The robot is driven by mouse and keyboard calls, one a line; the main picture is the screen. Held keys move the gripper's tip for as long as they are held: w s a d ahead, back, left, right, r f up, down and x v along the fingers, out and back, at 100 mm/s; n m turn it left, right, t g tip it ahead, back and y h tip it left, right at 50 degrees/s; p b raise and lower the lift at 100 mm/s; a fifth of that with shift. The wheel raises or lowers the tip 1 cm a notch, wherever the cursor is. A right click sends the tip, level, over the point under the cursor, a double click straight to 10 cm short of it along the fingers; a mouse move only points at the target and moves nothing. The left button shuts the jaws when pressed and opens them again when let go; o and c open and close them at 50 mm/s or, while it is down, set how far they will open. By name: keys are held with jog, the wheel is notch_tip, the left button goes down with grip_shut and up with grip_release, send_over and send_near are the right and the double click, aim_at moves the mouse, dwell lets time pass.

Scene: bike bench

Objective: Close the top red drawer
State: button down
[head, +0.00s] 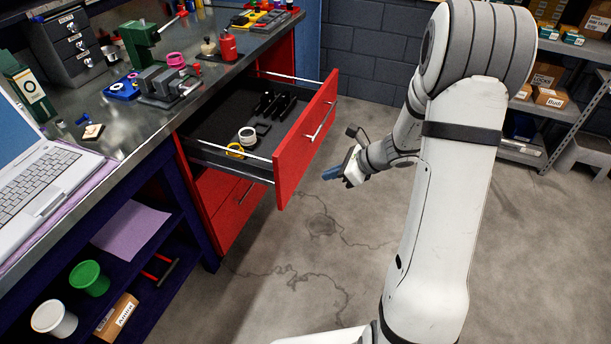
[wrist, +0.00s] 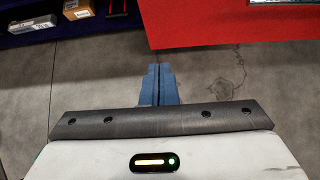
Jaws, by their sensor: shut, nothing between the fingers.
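The top red drawer (head: 304,140) is pulled far out of the red cabinet under the bench in the head view. Its silver bar handle (head: 320,122) runs across the front panel. Inside lie a white roll, a yellow ring and several black tools. In the wrist view the red panel (wrist: 235,22) fills the upper right. My gripper (head: 331,173) hangs in the air to the right of the drawer front, apart from it. Its blue fingers (wrist: 158,84) are together with nothing between them.
The lower red drawer (head: 228,205) looks shut. The steel bench top (head: 120,128) holds a laptop, a vise and tools. An open shelf (head: 130,255) below holds tubs and a box. A metal shelf rack (head: 560,110) stands at the right. The concrete floor (head: 300,270) is clear.

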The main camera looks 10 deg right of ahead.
aim_at(285, 181)
jog(key=shift+w+a+r+x, duration=0.15)
jog(key=shift+a+r+x, duration=0.15)
jog(key=shift+x, duration=1.8)
jog(key=shift+w+a+r+x, duration=0.2)
jog(key=shift+r+x, duration=0.15)
jog(key=shift+x, duration=1.75)
jog(key=shift+w+a+r+x, duration=0.1)
jog(key=shift+a+r+x, duration=0.2)
jog(key=shift+x, duration=1.8)
